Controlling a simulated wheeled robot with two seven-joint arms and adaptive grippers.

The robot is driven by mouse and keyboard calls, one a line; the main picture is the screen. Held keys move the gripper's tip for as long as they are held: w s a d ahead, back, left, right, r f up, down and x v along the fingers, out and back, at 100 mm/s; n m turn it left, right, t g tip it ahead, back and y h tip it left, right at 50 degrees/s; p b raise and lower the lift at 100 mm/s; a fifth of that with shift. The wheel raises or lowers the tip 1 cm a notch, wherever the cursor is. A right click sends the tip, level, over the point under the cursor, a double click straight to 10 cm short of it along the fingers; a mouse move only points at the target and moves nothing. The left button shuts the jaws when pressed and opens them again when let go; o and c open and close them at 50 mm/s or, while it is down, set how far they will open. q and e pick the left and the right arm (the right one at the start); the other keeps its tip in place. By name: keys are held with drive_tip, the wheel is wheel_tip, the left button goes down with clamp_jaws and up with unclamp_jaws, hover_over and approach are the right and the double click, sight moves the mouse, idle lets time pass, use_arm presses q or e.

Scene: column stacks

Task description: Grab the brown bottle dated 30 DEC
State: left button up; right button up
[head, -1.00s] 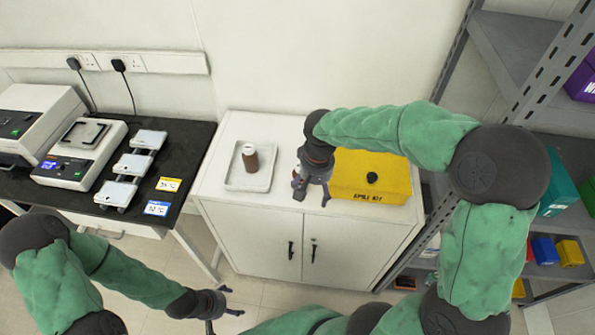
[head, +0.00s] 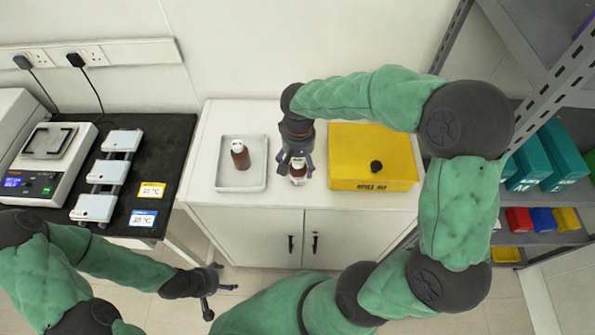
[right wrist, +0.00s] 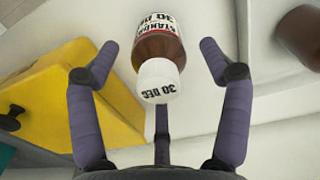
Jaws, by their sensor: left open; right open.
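A brown bottle with a white cap and a white label reading 30 DEC (right wrist: 160,48) stands between the open fingers of my right gripper (right wrist: 158,62) in the right wrist view. In the head view this bottle (head: 298,174) is on the white cabinet top, right of the tray, partly hidden by my right gripper (head: 296,165). The fingers are around it with gaps at the sides. A second brown bottle (head: 240,156) stands in the white tray (head: 226,184); its date is not readable. My left gripper (head: 213,285) is open and empty, low in front of the cabinet.
A yellow box (head: 370,150) with a black knob sits right of the bottle on the cabinet (head: 200,210). A black bench (head: 165,160) with a scale (head: 45,165) and small white devices is at the left. Grey shelves (head: 560,238) with coloured bins stand right.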

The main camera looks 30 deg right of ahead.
sight(298, 172)
wheel_tip(298, 172, down, 5)
drive_tip(key=shift+s+a+f+b, duration=0.1)
drive_tip(key=shift+s+a+b, duration=0.05)
drive_tip(key=shift+b, duration=0.9)
drive_tip(key=c, duration=1.4)
